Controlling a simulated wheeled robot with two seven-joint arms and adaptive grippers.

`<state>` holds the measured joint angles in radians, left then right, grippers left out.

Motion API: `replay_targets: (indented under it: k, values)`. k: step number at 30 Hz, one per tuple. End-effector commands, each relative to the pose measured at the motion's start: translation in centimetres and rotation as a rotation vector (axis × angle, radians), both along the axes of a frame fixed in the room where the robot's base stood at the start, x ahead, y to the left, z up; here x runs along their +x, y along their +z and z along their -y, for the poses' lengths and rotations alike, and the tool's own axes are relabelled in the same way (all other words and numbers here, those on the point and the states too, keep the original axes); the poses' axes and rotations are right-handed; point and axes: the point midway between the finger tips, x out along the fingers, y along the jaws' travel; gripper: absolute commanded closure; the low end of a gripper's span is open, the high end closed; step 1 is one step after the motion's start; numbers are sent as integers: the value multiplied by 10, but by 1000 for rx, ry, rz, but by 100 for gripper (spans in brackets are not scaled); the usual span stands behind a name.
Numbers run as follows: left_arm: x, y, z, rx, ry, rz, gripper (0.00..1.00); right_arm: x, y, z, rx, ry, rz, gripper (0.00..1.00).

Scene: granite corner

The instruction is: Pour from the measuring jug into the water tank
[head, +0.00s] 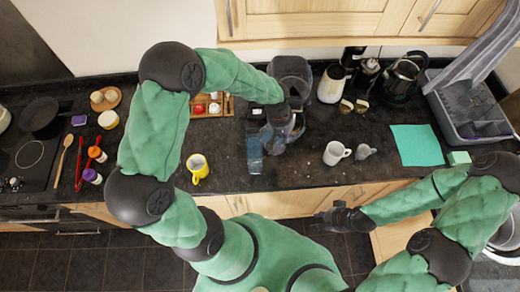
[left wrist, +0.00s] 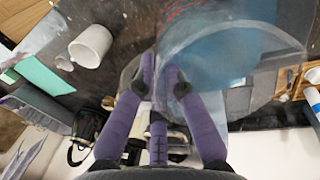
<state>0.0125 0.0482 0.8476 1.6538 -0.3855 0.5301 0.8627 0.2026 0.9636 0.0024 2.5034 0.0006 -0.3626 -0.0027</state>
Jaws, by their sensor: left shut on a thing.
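The measuring jug is a clear vessel with bluish contents and red marks, large in the left wrist view (left wrist: 225,60). In the head view the jug (head: 254,150) shows as a blue-grey see-through shape over the counter. My left gripper (head: 282,128) is shut on it; in the left wrist view its purple fingers (left wrist: 160,75) are at the jug's side. The jug's exact tilt is hard to tell. A dark grey see-through container (head: 291,70), likely the water tank, stands behind the gripper. My right gripper (head: 328,219) is low, in front of the counter edge; its jaw state is unclear.
A white mug (head: 335,153) and small grey pitcher (head: 365,152) stand right of the jug. A yellow mug (head: 198,167) stands left. A teal cloth (head: 417,145), kettle (head: 404,76) and grey dish rack (head: 472,105) are further right. The counter between the mugs is mostly clear.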

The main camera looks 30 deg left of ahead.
Motion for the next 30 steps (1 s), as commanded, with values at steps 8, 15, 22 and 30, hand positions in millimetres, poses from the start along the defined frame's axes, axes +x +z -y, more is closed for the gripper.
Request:
replay_targets:
  k: [8, 15, 22, 30]
  values:
    - [0, -5, 0, -39, 3, 28, 100, 0, -4, 0, 0, 0, 0, 69]
    - [0, -5, 0, -43, 1, 32, 100, 0, -4, 0, 0, 0, 0, 69]
    - [0, -5, 0, -42, 1, 31, 100, 0, -4, 0, 0, 0, 0, 69]
    - [1, -7, 0, -91, 7, 56, 100, 0, -3, 0, 0, 0, 0, 69]
